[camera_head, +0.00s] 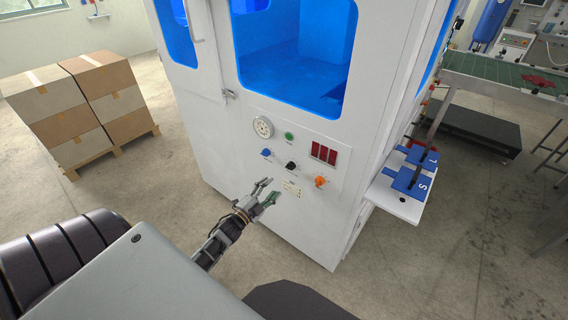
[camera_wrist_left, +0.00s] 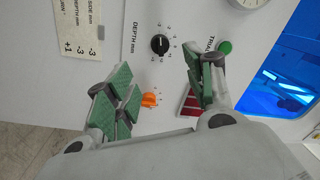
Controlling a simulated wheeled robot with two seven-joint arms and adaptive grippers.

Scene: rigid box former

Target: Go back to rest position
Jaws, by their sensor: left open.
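My left gripper (camera_head: 266,192) is open and empty in front of the white machine's control panel, low and a little left of the orange knob (camera_head: 321,182). In the left wrist view, its green-padded fingers (camera_wrist_left: 160,88) stand apart, with the orange knob (camera_wrist_left: 149,99) showing between them beyond. The black depth knob (camera_wrist_left: 159,44) and the green trial button (camera_wrist_left: 225,47) are on the panel past the fingertips. In the head view, the black knob (camera_head: 291,166), a blue knob (camera_head: 266,153) and a green button (camera_head: 289,136) show uncovered. My right gripper is not in view.
The white machine (camera_head: 209,139) with blue windows fills the middle. Stacked cartons (camera_head: 55,113) stand on a pallet at left. A green-topped conveyor (camera_head: 500,75) stands at right. The floor at lower right is clear.

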